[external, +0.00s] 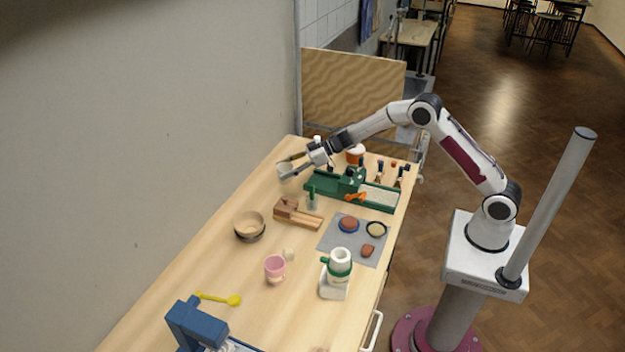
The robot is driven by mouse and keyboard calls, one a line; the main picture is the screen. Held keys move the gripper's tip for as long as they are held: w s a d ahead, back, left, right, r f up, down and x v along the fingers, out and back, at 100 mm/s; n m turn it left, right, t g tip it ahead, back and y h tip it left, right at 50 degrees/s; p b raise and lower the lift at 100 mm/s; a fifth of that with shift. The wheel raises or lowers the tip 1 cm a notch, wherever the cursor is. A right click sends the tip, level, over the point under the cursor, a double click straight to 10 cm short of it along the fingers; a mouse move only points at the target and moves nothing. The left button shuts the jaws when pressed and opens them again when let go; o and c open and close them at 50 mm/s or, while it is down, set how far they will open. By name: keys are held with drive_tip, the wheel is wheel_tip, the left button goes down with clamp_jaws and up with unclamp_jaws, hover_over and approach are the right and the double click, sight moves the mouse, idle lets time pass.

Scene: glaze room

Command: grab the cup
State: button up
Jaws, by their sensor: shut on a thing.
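My gripper (291,167) is at the far left part of the table, its fingers pointing left. It is shut on a small pale grey cup (286,172), which sits between the fingertips. I cannot tell whether the cup touches the table or hangs just above it. A pink cup (275,268) stands upright nearer the front, well apart from my gripper.
Nearer are a wooden block piece (297,213), stacked bowls (249,226), a grey mat (335,247) with small dishes, a white-green jar (340,265), a yellow spoon (218,299) and a blue device (195,324). A wall borders the left.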

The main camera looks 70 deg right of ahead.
sight(285, 167)
drive_tip(key=shift+r, duration=2.8)
